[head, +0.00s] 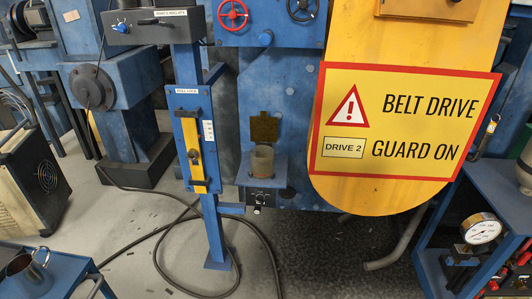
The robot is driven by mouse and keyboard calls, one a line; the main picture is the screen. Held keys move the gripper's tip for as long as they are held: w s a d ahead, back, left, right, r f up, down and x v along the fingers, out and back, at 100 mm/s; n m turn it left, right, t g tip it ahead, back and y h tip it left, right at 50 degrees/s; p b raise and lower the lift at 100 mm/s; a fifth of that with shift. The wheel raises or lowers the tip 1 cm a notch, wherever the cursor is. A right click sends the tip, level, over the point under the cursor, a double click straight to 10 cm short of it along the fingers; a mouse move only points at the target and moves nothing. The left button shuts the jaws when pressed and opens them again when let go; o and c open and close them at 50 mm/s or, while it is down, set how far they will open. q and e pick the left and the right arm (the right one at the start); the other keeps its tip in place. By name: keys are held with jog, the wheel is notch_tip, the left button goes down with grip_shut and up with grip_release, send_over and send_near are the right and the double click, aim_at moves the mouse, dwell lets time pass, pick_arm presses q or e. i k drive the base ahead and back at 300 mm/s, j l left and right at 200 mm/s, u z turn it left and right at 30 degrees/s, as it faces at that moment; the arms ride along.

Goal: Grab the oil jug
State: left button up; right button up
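A metal jug (27,272), which looks like the oil jug, stands at the bottom left of the head view. It is dark inside, with an open top and a handle on its right side. Neither of my grippers is in view.
A blue post (212,225) with a yellow pull lock (190,150) stands right of the table. Black cables (165,232) lie on the floor. A beige cup (262,160) sits on the machine's ledge. A blue cart (440,215) with a gauge (482,232) is at right.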

aim_at(33, 279)
jog(key=u, duration=1.85)
jog(key=l, duration=1.9)
